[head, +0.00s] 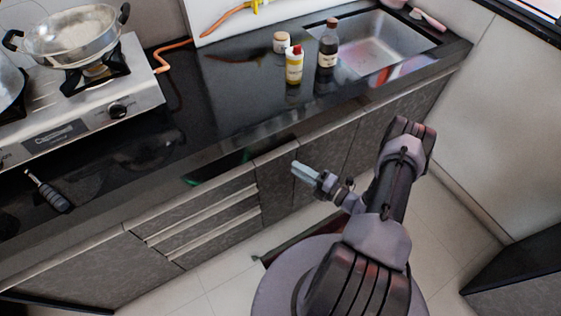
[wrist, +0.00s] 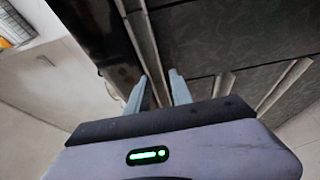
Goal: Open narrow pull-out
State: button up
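The narrow pull-out appears to be the slim dark grey front (head: 272,190) between the drawer stack and the wider cabinet fronts in the head view. My gripper (head: 298,168) is in front of the cabinets, just right of this slim front, close below the counter edge. In the wrist view my gripper (wrist: 157,88) has its two pale fingers apart, with nothing seen held between them. A light metal strip (wrist: 148,50) along the cabinet top runs behind the gap. Contact with a front cannot be told.
Drawers with pale handle strips (head: 205,222) are at left. The black counter (head: 225,100) holds a stove (head: 75,100), bottles (head: 328,45) and a sink (head: 375,45). A wall (head: 510,120) closes the right side. Tiled floor (head: 225,290) shows below the drawers.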

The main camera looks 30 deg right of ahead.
jog(key=b, duration=0.2)
send_over(281, 159)
jog(key=s+a, duration=0.2)
jog(key=s, duration=0.2)
jog(key=shift+w, duration=0.25)
grip_shut()
dwell(0.6)
